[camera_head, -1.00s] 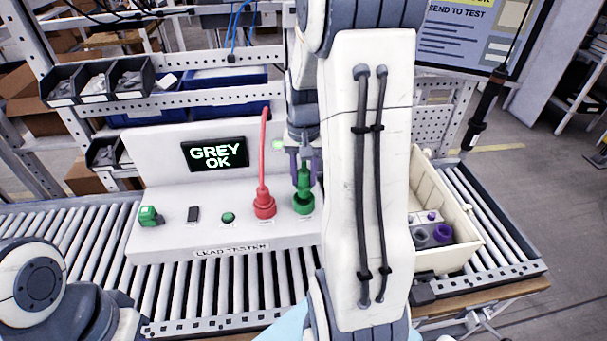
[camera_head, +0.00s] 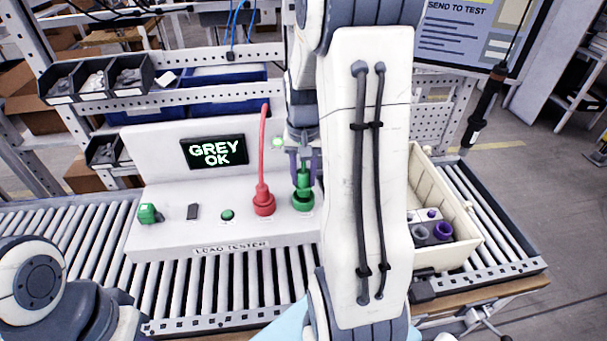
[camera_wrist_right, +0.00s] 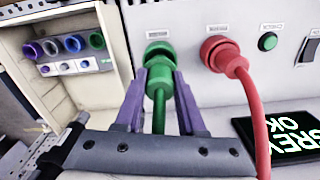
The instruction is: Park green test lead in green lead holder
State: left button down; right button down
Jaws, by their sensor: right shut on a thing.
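The green test lead's plug (camera_head: 303,182) is upright at a green round socket (camera_head: 302,202) on the white lead tester, right of the red lead. My right gripper (camera_wrist_right: 158,88) has its purple fingers on either side of the green plug (camera_wrist_right: 160,82) and is shut on it. In the right wrist view the plug meets the green socket (camera_wrist_right: 159,50); how deep it sits I cannot tell. My right arm hides part of the tester's right end. A small green block (camera_head: 149,214) is at the tester's left end; I cannot tell whether it is the holder. My left gripper is out of view.
The red lead (camera_head: 263,195) stands close beside the green one, its cable rising. The tester's screen (camera_head: 215,153) reads GREY OK. A cream bin (camera_head: 455,205) with purple and grey round parts stands to the right. Rollers (camera_head: 200,290) lie in front.

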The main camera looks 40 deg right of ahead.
aim_at(303, 186)
jog(key=shift+f+b, duration=1.1)
jog(key=shift+f, duration=0.55)
jog(key=shift+c, duration=2.1)
grip_release()
notch_tip(303, 186, up, 10)
jog(key=shift+r+b, duration=0.25)
jog(key=shift+b, duration=0.75)
